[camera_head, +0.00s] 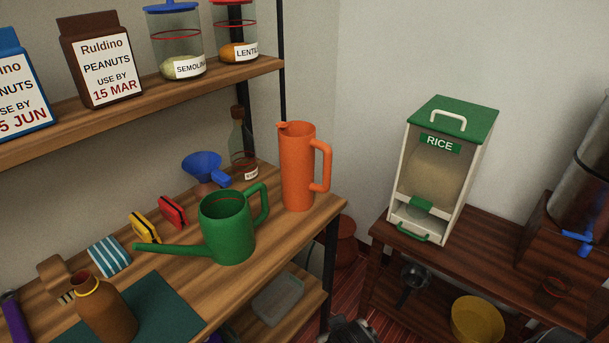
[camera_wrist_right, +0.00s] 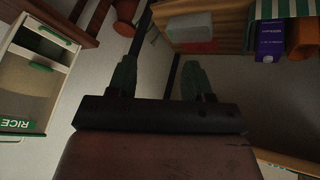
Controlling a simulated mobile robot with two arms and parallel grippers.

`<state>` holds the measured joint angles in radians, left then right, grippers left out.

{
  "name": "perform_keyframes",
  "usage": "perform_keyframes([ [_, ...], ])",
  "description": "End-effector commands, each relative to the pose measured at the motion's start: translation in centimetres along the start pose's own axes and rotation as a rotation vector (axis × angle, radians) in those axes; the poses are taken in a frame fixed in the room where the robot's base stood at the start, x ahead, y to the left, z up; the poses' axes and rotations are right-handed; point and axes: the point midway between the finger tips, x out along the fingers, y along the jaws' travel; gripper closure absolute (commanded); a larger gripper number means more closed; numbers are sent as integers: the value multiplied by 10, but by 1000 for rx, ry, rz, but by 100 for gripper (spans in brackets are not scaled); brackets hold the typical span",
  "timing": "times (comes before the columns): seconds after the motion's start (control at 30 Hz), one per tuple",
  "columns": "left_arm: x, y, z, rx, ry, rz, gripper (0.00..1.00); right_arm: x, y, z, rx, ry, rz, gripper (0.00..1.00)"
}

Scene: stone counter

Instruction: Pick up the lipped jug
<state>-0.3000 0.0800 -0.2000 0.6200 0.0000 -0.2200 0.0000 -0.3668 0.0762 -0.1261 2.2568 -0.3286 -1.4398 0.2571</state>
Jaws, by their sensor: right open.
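The lipped jug (camera_head: 298,165) is tall and orange, with a spout at its top left and a handle on its right. It stands upright near the right end of the wooden shelf (camera_head: 310,222) in the head view. My right gripper (camera_wrist_right: 158,75) shows in its wrist view with two dark green fingers apart and nothing between them. It is clear of the jug. My left gripper is not in view.
An upper shelf (camera_head: 240,75) holds jars. A rice dispenser (camera_head: 440,170) stands on a dark table to the right.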

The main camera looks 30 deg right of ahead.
Motion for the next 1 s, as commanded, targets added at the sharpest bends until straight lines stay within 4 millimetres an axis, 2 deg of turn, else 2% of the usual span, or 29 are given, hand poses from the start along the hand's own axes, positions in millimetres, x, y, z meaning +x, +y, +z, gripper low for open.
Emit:
perform_keyframes([
  [0.03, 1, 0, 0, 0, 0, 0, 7, 3, 4, -17, 45, 41, 43, 49],
  [0.17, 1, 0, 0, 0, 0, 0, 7, 9, 17, -61, 173, 160, 172, 49],
  [0.27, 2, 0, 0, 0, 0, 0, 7, 11, 28, -103, 279, 285, 280, 49],
  [0.33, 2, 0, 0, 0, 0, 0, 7, 9, 34, -140, 359, 398, 357, 49],
  [0.4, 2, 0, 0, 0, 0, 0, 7, 2, 39, -178, 432, 527, 429, 49],
  [0.5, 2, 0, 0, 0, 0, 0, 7, -13, 42, -225, 505, 695, 499, 49],
  [0.6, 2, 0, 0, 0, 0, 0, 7, -27, 42, -257, 546, 816, 538, 49],
  [0.77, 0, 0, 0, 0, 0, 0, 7, -38, 44, -280, 567, 906, 562, 49],
  [1.0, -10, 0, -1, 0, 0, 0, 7, -23, 69, -303, 566, 914, 566, 49],
])
